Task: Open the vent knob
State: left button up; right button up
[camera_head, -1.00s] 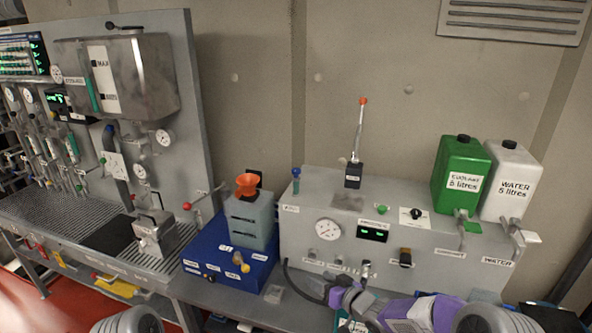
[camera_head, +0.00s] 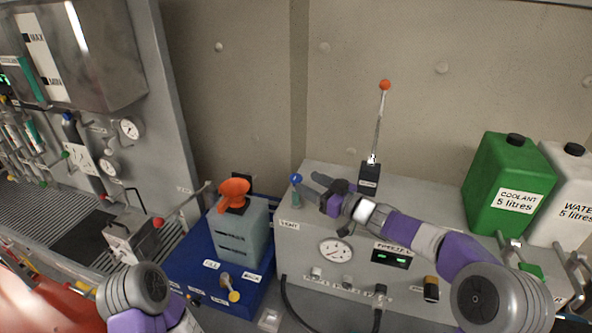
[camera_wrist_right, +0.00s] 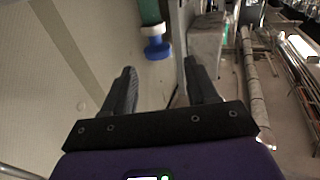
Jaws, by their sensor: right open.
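The vent knob (camera_head: 296,179) is a small blue cap on a green stem at the left end of the grey box's top, above the VENT label (camera_head: 289,225). In the right wrist view the blue knob (camera_wrist_right: 157,48) and green stem lie between and beyond the two dark fingers. My right gripper (camera_head: 315,181) is open and empty, pointing left just right of the knob. The fingers (camera_wrist_right: 160,85) look apart from it. My left arm shows at the lower left; its gripper is out of view.
A black-based lever with an orange tip (camera_head: 384,85) rises behind my right arm. A green coolant can (camera_head: 505,185) stands right.

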aim_at(300, 179)
jog(key=x, duration=0.6)
jog(key=shift+f+p, duration=0.15)
jog(key=shift+p, duration=0.25)
